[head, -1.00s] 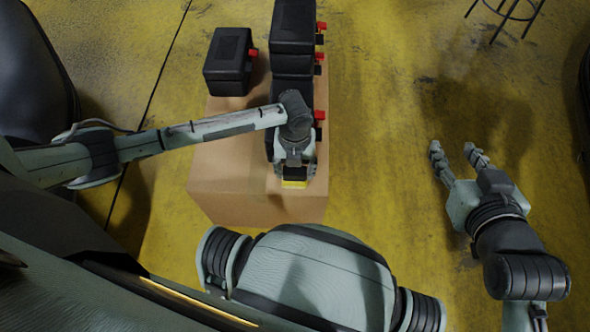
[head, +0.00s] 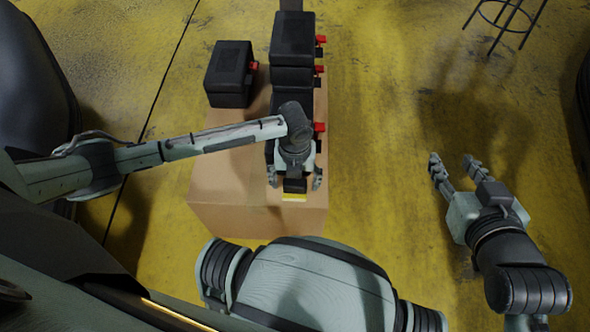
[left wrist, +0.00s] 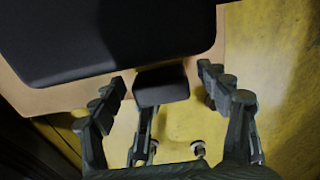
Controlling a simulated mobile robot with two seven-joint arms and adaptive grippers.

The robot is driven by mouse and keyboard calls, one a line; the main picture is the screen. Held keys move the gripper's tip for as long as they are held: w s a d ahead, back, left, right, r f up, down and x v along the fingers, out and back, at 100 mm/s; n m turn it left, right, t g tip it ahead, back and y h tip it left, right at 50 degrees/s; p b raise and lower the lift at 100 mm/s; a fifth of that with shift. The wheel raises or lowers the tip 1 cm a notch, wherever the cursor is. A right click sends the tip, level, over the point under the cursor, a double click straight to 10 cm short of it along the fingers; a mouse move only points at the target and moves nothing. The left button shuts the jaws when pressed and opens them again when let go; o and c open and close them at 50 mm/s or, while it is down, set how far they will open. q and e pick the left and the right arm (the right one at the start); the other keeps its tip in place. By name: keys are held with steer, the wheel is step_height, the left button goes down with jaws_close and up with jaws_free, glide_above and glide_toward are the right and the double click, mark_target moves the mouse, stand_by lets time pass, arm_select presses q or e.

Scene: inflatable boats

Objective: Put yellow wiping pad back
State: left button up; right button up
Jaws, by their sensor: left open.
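The yellow wiping pad (head: 294,197) shows as a small yellow strip with a black block on it, at the near end of a cardboard box (head: 240,205). My left gripper (head: 295,182) is open, with one finger on each side of the black block and visible gaps between. My right gripper (head: 455,166) is open and empty, over the floor at the right.
A row of black cases (head: 292,62) with red latches stands on the cardboard box beyond my left gripper. Another black case (head: 230,74) is to its left. A stool (head: 505,25) is at the top right.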

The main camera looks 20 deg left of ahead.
arm_select(q)
step_height(320, 180, up, 11)
steer(key=shift+r+p, duration=0.1)
steer(key=shift+p, duration=1)
steer(key=s+d+r+n+t+h, duration=0.3)
steer(key=s+d+r+n+t, duration=0.15)
steer(key=n, duration=1.15)
steer(key=s+a+r+n+t+y, duration=0.1)
steer(key=s+a+n+y, duration=0.1)
steer(key=a+n, duration=0.5)
steer(key=s+a+r+n+t+y, duration=0.1)
steer(key=s+a+n+y, duration=0.1)
steer(key=a+n, duration=0.5)
steer(key=shift+s+a+n, duration=0.35)
steer(key=shift+a+n, duration=0.05)
steer(key=shift+a, duration=0.5)
arm_select(e)
steer(key=s+d+f+m+g+h, duration=0.1)
steer(key=s+d+f+g+h, duration=0.2)
steer(key=s+d+f+g, duration=0.2)
steer(key=s+d+f, duration=0.2)
steer(key=s+d, duration=0.1)
steer(key=shift+d+g, duration=0.3)
steer(key=shift+g, duration=0.1)
arm_select(q)
steer(key=shift+f, duration=0.1)
arm_select(e)
steer(key=shift+s, duration=0.1)
